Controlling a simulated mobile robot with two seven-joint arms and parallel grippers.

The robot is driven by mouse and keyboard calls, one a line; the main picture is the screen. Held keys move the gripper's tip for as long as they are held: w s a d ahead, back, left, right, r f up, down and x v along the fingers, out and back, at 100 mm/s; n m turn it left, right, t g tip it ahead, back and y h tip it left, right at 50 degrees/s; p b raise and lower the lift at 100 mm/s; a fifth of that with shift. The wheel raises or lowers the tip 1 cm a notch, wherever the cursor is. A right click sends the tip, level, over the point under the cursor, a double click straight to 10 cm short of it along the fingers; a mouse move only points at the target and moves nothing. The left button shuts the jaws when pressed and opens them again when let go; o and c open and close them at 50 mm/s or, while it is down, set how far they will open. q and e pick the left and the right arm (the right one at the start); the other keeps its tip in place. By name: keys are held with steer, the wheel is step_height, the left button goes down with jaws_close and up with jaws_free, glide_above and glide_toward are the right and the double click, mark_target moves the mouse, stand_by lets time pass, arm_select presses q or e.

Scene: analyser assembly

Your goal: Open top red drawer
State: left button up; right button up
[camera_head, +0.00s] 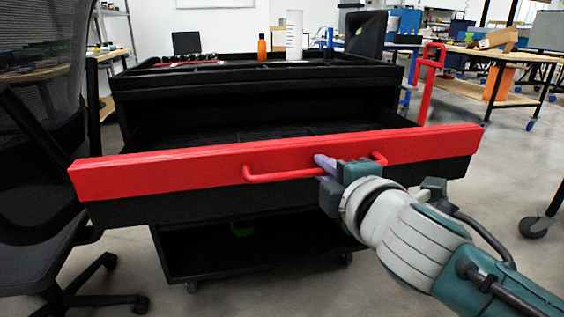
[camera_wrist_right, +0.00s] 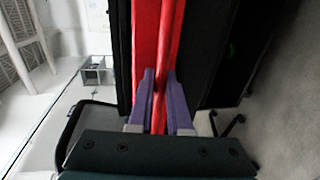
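The top red drawer (camera_head: 420,146) of the black cart is pulled well out toward me, and its black interior (camera_head: 215,138) shows. Its red bar handle (camera_head: 275,176) runs along the middle of the front. My right gripper (camera_head: 325,165) is at the right part of this handle. In the right wrist view, its two purple fingers (camera_wrist_right: 160,100) lie one on each side of the red handle bar (camera_wrist_right: 158,118), closed on it. My left gripper is in neither view.
An orange bottle (camera_head: 262,47) and a clear cylinder (camera_head: 294,35) stand on the cart top (camera_head: 180,82). A black office chair (camera_head: 45,215) is close at the left. Open floor (camera_head: 450,215) lies to the right, before workbenches.

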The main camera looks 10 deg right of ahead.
steer(key=shift+o, duration=0.5)
steer(key=shift+s, duration=0.1)
steer(key=p+v, duration=0.3)
steer(key=v, duration=0.6)
steer(key=shift+s, duration=0.4)
